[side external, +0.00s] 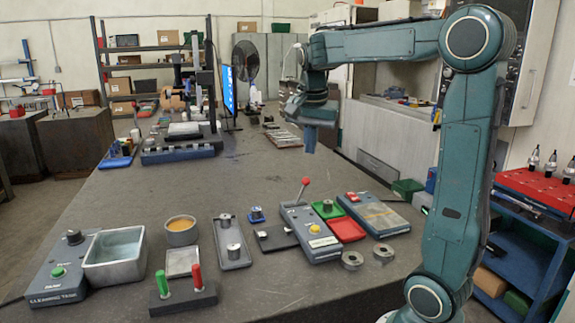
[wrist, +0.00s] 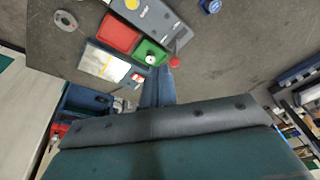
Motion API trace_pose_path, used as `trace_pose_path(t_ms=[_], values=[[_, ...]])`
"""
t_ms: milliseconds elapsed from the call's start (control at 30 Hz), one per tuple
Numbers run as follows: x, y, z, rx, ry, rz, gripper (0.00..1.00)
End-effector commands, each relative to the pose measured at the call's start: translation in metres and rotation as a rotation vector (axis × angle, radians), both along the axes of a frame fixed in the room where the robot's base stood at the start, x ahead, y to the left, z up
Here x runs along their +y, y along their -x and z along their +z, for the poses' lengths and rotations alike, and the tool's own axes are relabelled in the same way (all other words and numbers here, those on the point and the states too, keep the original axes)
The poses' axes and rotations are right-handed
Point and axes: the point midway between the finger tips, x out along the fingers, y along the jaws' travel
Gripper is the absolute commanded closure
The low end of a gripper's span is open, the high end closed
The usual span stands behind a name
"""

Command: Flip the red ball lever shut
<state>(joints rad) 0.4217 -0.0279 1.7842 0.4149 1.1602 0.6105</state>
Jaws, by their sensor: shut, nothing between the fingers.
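The red ball lever (side external: 304,183) stands up from the far end of a grey-blue box (side external: 312,232) with a yellow button, its rod tilted slightly to the right. In the wrist view the red ball (wrist: 174,62) shows just beyond my fingertips, and the box (wrist: 158,18) runs up from it. My gripper (side external: 310,148) points down in the air above and behind the lever, apart from it. Its fingers are together and empty; they also show in the wrist view (wrist: 160,76).
Right of the lever box are a green tray (side external: 328,210), a red tray (side external: 347,230) and a grey-blue box with a red button (side external: 378,217). A dark block with a metal knob (side external: 276,237) lies to its left. The bench behind the lever is mostly clear.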

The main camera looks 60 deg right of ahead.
Motion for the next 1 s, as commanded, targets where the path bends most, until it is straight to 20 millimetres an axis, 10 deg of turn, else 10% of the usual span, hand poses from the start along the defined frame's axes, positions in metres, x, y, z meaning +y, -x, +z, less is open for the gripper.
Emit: trace_pose_path(t_ms=[600,1000], values=[[-0.114,-0.019,-0.03,0.026,-0.079,-0.661,1.0],[-0.131,-0.019,-0.037,0.028,-0.091,-0.771,1.0]])
